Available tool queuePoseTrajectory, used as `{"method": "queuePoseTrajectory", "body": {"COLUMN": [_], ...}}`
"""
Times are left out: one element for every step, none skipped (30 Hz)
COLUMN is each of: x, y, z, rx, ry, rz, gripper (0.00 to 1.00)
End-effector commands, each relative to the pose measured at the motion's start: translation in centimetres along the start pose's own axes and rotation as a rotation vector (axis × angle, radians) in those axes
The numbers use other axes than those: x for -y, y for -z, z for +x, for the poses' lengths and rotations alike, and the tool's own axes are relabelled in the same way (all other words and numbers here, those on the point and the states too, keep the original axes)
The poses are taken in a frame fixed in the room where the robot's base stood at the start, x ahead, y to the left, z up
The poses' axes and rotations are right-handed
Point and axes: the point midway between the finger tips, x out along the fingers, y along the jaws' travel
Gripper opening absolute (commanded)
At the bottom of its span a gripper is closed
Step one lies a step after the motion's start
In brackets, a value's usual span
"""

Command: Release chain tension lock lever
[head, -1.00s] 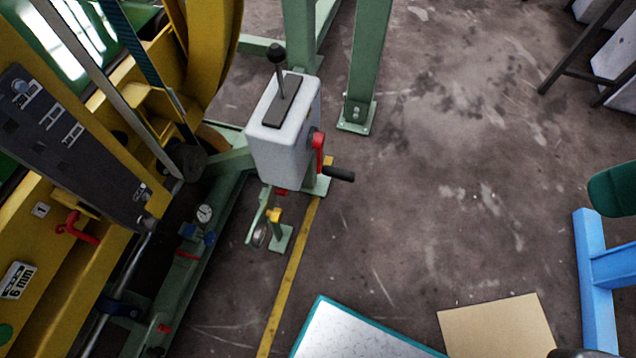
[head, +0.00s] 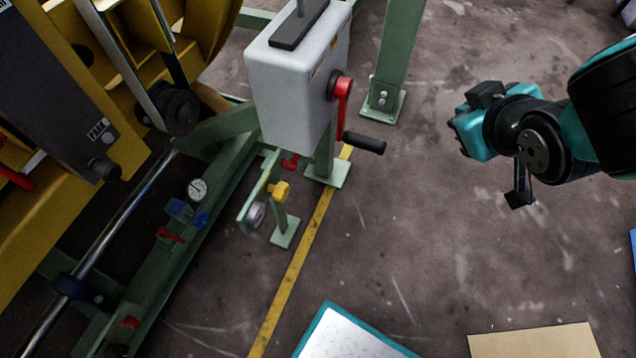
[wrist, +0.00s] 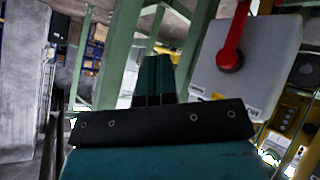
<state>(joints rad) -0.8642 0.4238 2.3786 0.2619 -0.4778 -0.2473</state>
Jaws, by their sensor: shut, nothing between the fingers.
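A light grey box (head: 290,85) stands on a green post in the head view. On its right side is a red crank arm (head: 343,100) with a black handle (head: 365,142). A small red lever (head: 289,162) and a yellow knob (head: 279,190) sit below the box; I cannot tell which part is the chain tension lock lever. My gripper (head: 456,132) is right of the box, apart from it, pointing left. In the wrist view its teal fingers (wrist: 155,80) are together and empty. The red arm (wrist: 233,45) on the box shows to their right.
A yellow and green machine frame (head: 130,130) fills the left. A green post (head: 395,60) stands behind the box. A white plate with a teal edge (head: 345,335) and a tan board (head: 535,342) lie in front. The floor between box and gripper is clear.

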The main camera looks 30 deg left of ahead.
Motion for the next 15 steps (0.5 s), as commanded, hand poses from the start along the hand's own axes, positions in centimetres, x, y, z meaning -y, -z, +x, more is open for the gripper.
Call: {"method": "queuePoseTrajectory", "body": {"x": [4.1,5.7,8.0,9.7,11.6,14.0,15.8,17.6,19.8,21.3,22.6,24.1,25.0,25.8,26.6], "y": [-2.0,-2.0,-2.1,-2.1,-2.2,-2.4,-2.5,-2.7,-2.9,-3.1,-3.3,-3.5,-3.7,-3.8,-3.9], "z": [4.5,6.0,7.8,8.9,9.9,10.9,11.5,12.0,12.5,12.7,12.8,12.9,12.9,12.9,12.8], "rx": [-0.068,-0.12,-0.193,-0.249,-0.304,-0.377,-0.43,-0.48,-0.544,-0.587,-0.627,-0.673,-0.703,-0.727,-0.753], "ry": [-0.018,-0.035,-0.053,-0.064,-0.072,-0.079,-0.082,-0.082,-0.08,-0.078,-0.075,-0.071,-0.068,-0.065,-0.062], "rz": [-0.119,-0.19,-0.288,-0.358,-0.429,-0.516,-0.579,-0.635,-0.705,-0.751,-0.791,-0.836,-0.865,-0.888,-0.912], "gripper": [0.0,0.0,0.0,0.0,0.0,0.0,0.0,0.0,0.0,0.0,0.0,0.0,0.0,0.0,0.0]}}
